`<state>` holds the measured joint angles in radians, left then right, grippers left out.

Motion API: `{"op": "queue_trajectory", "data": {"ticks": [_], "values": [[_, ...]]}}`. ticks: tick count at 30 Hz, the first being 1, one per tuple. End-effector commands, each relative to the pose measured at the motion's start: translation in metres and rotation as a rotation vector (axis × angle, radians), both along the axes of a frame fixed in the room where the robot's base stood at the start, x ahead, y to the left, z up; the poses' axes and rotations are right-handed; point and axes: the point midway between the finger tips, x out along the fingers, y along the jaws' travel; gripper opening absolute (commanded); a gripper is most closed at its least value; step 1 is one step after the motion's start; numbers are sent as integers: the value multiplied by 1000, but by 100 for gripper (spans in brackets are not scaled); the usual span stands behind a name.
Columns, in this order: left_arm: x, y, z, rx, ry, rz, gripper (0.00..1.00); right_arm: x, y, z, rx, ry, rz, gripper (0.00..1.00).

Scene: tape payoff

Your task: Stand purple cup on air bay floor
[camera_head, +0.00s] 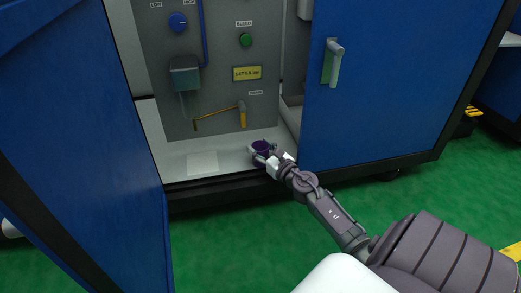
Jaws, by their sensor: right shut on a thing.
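The purple cup (261,147) is small and dark, low in the open cabinet bay and near its front right. My right gripper (266,154) reaches in from the lower right and is shut on the cup. The cup's opening faces up, and it looks about upright. The air bay floor (225,154) is a pale shelf under and around the cup. I cannot tell whether the cup's base touches it, because the gripper hides the lower part. My left gripper is out of view.
A pale square (202,162) lies on the bay floor left of the cup. Blue doors stand at left (85,120) and right (400,90).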

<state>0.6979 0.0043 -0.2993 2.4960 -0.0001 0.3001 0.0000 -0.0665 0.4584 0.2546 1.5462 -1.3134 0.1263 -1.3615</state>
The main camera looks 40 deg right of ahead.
Motion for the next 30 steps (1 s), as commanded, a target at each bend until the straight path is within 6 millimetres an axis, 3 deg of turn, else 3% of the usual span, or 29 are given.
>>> {"op": "queue_trajectory", "data": {"ticks": [6,7,11,23,30], "values": [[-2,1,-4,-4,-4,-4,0,0,0,-5,0,0,0,19],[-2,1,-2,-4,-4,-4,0,0,0,-3,0,0,0,59],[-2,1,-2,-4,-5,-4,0,0,0,-3,0,0,0,79],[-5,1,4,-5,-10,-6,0,0,0,4,0,0,0,79],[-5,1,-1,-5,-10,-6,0,-45,5,-2,0,4,0,79]]}}
